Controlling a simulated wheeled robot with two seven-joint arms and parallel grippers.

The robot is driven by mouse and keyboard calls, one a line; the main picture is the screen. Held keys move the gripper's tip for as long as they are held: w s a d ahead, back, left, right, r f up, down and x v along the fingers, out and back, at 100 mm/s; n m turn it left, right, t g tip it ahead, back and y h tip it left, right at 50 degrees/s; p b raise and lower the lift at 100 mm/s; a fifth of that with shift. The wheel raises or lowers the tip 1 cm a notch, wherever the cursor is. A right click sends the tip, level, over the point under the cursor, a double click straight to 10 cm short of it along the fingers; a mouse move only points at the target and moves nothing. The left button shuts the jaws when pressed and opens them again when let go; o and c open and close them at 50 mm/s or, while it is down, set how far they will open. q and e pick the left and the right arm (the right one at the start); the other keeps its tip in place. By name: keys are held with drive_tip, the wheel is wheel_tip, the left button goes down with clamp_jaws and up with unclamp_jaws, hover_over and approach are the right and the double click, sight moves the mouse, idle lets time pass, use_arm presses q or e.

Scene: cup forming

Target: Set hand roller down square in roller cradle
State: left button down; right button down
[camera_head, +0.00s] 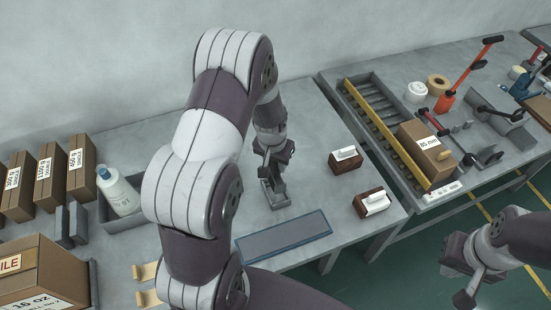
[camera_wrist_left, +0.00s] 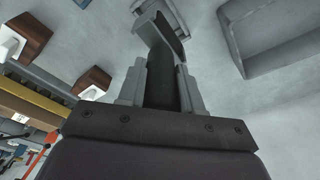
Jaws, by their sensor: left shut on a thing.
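My left gripper (camera_head: 272,166) is over the middle of the left bench, pointing down. In the left wrist view its grey fingers (camera_wrist_left: 161,88) are shut on the dark handle of a tool, which I take for the hand roller (camera_wrist_left: 163,75). A grey piece (camera_head: 275,193) is just below the gripper at bench level; whether it is the tool's end or a separate holder is unclear. Two pale supports (camera_head: 147,272), possibly the roller cradle, stand at the front left, partly behind my arm. My right gripper (camera_head: 466,284) hangs over the floor at lower right; its jaw gap is unclear.
Two brown blocks with white handles (camera_head: 345,158) (camera_head: 371,202) stand right of the gripper. A blue-grey mat (camera_head: 283,237) lies in front. A white bottle (camera_head: 119,190), cartons (camera_head: 81,168) and my arm fill the left. A roller rack (camera_head: 375,120) is at right.

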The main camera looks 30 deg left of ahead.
sight(276, 174)
use_arm(q)
drive_tip(key=f+b, duration=0.1)
drive_tip(key=f, duration=0.1)
drive_tip(key=f+b, duration=0.1)
drive_tip(key=f, duration=0.1)
drive_tip(key=shift+w+a+f, duration=0.1)
drive_tip(key=shift+w+f, duration=0.1)
drive_tip(key=shift+f, duration=0.1)
drive_tip(key=shift+s+f+b, duration=0.1)
drive_tip(key=shift+f+b, duration=0.5)
drive_tip(key=shift+b, duration=0.15)
drive_tip(key=shift+f, duration=0.2)
drive_tip(key=shift+f, duration=0.1)
drive_tip(key=c, duration=0.7)
unclamp_jaws()
drive_tip(key=r, duration=0.4)
drive_tip(key=s+r, duration=0.1)
drive_tip(key=r, duration=0.3)
drive_tip(key=s+r+b, duration=0.1)
drive_tip(key=r, duration=0.3)
drive_tip(key=shift+r, duration=0.3)
